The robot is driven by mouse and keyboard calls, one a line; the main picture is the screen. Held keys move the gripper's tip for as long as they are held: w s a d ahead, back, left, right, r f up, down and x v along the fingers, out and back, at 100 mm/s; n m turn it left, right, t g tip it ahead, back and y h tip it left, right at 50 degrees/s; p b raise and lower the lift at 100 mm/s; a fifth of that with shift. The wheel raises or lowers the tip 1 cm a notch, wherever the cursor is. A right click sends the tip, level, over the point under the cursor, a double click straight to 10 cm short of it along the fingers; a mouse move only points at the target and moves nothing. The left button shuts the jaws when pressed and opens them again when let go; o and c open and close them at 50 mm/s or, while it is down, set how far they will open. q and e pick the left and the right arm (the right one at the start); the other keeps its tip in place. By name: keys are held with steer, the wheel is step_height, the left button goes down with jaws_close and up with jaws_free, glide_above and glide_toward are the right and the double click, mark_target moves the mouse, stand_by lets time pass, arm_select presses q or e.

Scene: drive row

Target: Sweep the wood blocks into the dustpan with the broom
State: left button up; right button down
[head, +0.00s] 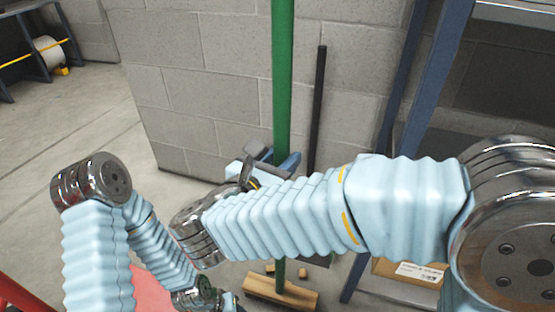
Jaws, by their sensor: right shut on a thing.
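The broom has a long green handle (283,80) that stands nearly upright. Its wooden head (265,289) is on the floor at the bottom of the view. My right gripper (277,163) is shut on the green handle, and my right forearm crosses in front of the handle below it. Small wood blocks (302,272) lie just behind the broom head. I cannot make out a dustpan pan. My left gripper (230,302) is mostly cut off at the bottom edge, its fingers unseen.
A grey block wall (215,75) stands close behind the broom. A blue-framed rack (432,75) is at the right, with a cardboard box (408,271) low down. A red surface (150,290) shows at the lower left. Open concrete floor (95,120) lies to the left.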

steer(key=w+a+r+x, duration=0.1)
steer(key=a+r+x, duration=0.1)
steer(key=x, duration=1.1)
steer(key=w+a+r+p+x, duration=0.1)
steer(key=w+a+r+x, duration=0.1)
steer(key=x, duration=1.1)
steer(key=shift+r, duration=0.5)
stand_by(1.0)
stand_by(0.4)
